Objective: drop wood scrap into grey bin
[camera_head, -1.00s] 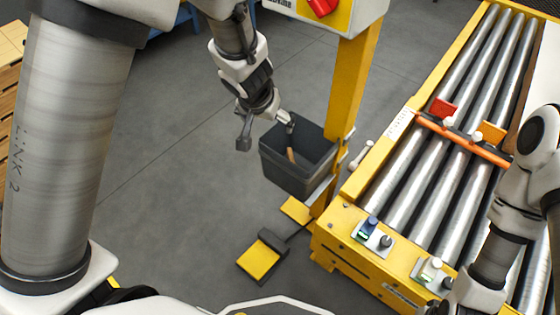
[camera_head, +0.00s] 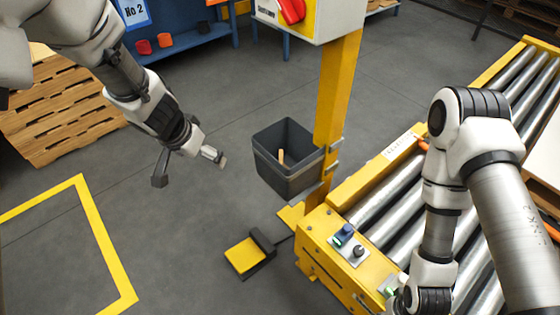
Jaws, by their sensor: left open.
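The grey bin (camera_head: 286,181) hangs on the yellow post, open at the top. The wood scrap (camera_head: 281,156), a small light-brown piece, shows inside the bin, leaning upright; its lower end is hard to make out. My left gripper (camera_head: 190,170) is open and empty, to the left of the bin and apart from it, with its fingers spread wide. My right arm comes in at the right over the rollers; its gripper is not visible, cut off at the bottom edge.
The yellow post (camera_head: 338,90) carries a control box with a red switch. A roller conveyor (camera_head: 400,200) fills the right side. A yellow foot pedal (camera_head: 245,255) lies on the floor below the bin. Wooden pallets (camera_head: 60,110) stand at the left. The floor at left-centre is clear.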

